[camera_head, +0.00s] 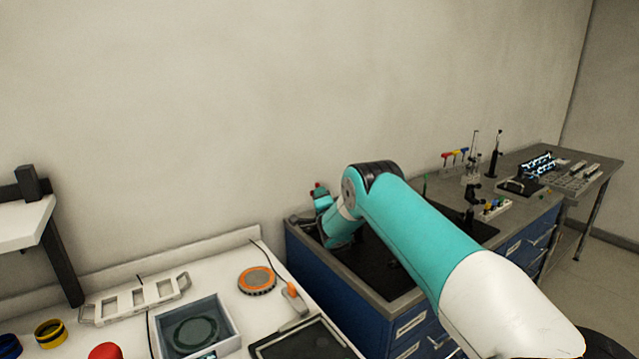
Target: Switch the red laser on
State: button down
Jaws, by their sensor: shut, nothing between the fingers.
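My arm crosses the view from the lower right, bends at a dark joint and reaches down to the left over the near end of the blue bench (300,258). My gripper's fingers do not show; the wrist end is small and partly hidden by the arm. A small red part (318,186) shows at the top of the teal wrist area; I cannot tell what it belongs to. I cannot pick out the red laser or its switch for sure. A dark board (385,272) lies on the bench top under my arm and is partly covered by it.
Further along the bench stand red, yellow and blue-handled tools (455,154), dark posts (494,160) and a small white box with coloured parts (494,209). The white table (245,335) holds a grey tray (225,318), an orange round item (257,280) and a white rack (132,299).

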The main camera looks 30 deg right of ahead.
jog(key=shift+w+d+r, duration=0.15)
jog(key=shift+w+d, duration=0.05)
jog(key=shift+w, duration=0.45)
jog(key=shift+r+m+g+b, duration=0.1)
jog(key=shift+m+g+b, duration=0.3)
jog(key=shift+m+b, duration=0.1)
